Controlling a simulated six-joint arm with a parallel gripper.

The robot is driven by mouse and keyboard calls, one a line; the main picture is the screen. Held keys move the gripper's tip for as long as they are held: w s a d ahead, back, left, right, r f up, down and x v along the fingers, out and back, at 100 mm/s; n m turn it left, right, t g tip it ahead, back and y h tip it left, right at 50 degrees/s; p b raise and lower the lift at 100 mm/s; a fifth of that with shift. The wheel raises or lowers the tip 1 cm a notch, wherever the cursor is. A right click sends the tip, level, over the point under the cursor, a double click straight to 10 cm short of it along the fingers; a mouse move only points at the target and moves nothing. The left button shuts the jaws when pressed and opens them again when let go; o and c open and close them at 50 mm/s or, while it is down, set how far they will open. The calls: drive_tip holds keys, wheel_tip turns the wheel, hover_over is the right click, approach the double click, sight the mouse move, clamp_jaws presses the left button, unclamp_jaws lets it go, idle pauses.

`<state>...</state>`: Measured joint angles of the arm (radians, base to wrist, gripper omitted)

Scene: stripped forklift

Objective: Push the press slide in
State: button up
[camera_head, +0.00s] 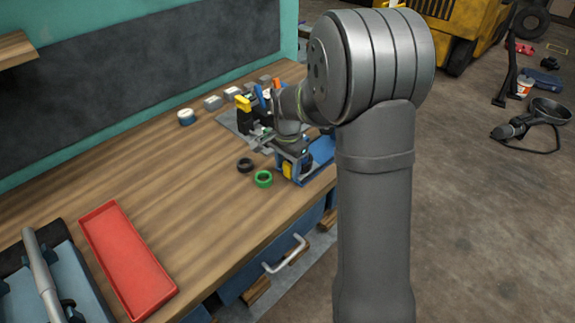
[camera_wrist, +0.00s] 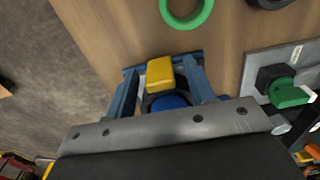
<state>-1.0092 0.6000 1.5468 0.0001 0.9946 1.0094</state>
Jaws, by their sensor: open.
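The press is a blue frame (camera_head: 316,158) at the bench's front edge. In the wrist view, two blue side rails (camera_wrist: 124,94) flank a yellow block (camera_wrist: 160,74) and a round blue part (camera_wrist: 168,102). The yellow block also shows in the head view (camera_head: 287,168). I cannot tell which part is the slide. My gripper (camera_head: 291,146) is open above the press. Its grey plate and dark body fill the lower wrist view and hide the near part of the press. Fingertips are not clear, and contact with the press cannot be told.
A green ring (camera_head: 263,179) and a dark ring (camera_head: 245,165) lie beside the press. A metal plate (camera_wrist: 252,68) carries a green knob (camera_wrist: 290,94). A red tray (camera_head: 127,258) lies front left on the bench. Mid-bench is clear; the bench edge drops to the floor.

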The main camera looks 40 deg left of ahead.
clamp_jaws()
drive_tip(key=w, duration=0.8)
unclamp_jaws()
wheel_tip(320, 180, up, 17)
drive_tip(key=shift+r, duration=0.2)
idle(0.3)
